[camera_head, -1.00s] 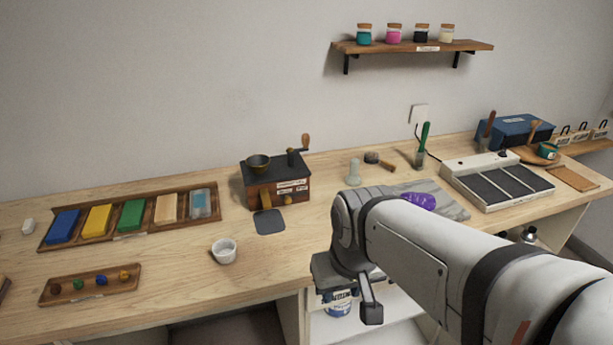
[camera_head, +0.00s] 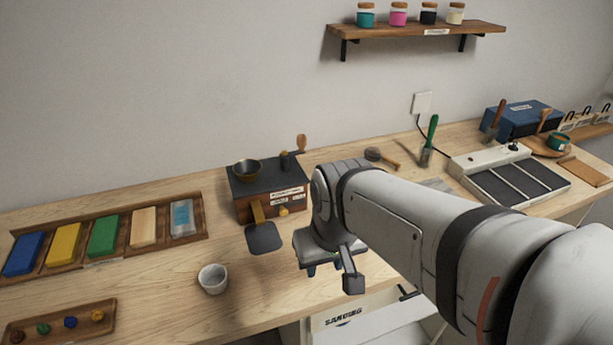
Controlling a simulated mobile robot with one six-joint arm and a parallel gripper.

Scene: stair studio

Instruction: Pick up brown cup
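A small whitish cup (camera_head: 213,279) stands upright on the wooden bench, left of my arm. I see no clearly brown cup. My gripper (camera_head: 312,270) is over the front part of the bench, to the right of the cup and apart from it.
A grinder box (camera_head: 270,190) with a metal bowl (camera_head: 246,168) and a dark flat plate (camera_head: 264,238) stands behind the cup. A tray of coloured blocks (camera_head: 195,221) and a smaller tray (camera_head: 20,337) lie left. Bench around the cup is clear.

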